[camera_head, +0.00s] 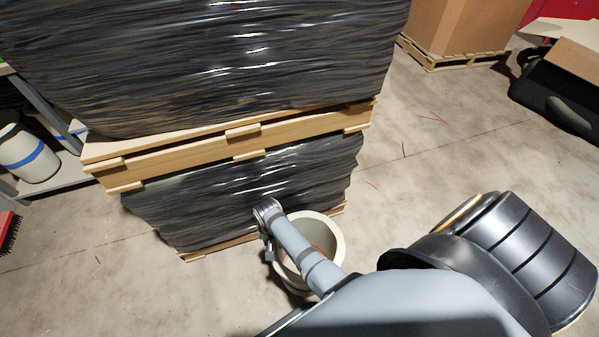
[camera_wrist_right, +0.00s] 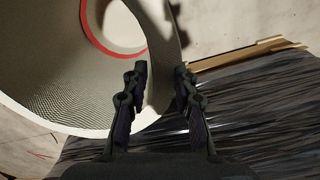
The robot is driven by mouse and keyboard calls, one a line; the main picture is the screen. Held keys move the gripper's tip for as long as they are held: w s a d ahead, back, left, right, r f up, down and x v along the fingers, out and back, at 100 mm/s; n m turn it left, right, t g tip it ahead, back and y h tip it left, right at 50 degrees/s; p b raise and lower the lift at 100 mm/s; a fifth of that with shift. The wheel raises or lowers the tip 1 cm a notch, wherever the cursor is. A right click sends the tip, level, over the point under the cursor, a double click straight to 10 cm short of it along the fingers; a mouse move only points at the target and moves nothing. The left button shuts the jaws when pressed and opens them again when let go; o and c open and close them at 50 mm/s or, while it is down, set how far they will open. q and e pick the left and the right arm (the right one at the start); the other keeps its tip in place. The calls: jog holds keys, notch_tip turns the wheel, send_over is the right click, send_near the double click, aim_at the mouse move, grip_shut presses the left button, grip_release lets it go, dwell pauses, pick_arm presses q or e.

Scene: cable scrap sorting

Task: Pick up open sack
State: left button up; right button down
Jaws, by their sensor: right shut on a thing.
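The open sack (camera_head: 326,229) is a pale, round, open-topped container standing on the floor against the wrapped pallet. My right forearm crosses over it in the head view and hides part of its mouth. In the right wrist view the sack (camera_wrist_right: 55,65) fills the upper left, with a textured inner wall and a red ring inside. My right gripper (camera_wrist_right: 161,72) has one finger on each side of the sack's rim and is shut on it. In the head view this gripper (camera_head: 269,256) is small and partly hidden at the sack's left edge. My left gripper is not in view.
Stacked pallet loads in black wrap (camera_head: 245,190) stand right behind the sack. A cardboard box (camera_head: 465,25) on a pallet is at the back. Floor (camera_head: 420,170) between them is mostly clear, with thin cable scraps.

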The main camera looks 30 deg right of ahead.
jog(key=shift+r, duration=0.25)
notch_tip(320, 180, up, 3)
jog(key=shift+f+p, duration=0.15)
jog(key=shift+p, duration=0.7)
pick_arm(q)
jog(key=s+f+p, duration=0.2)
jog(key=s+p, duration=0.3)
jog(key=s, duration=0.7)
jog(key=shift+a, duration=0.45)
pick_arm(e)
jog(key=s+d+r, duration=0.9)
jog(key=d, duration=0.1)
jog(key=shift+s+d+r, duration=0.2)
jog(key=shift+r, duration=0.2)
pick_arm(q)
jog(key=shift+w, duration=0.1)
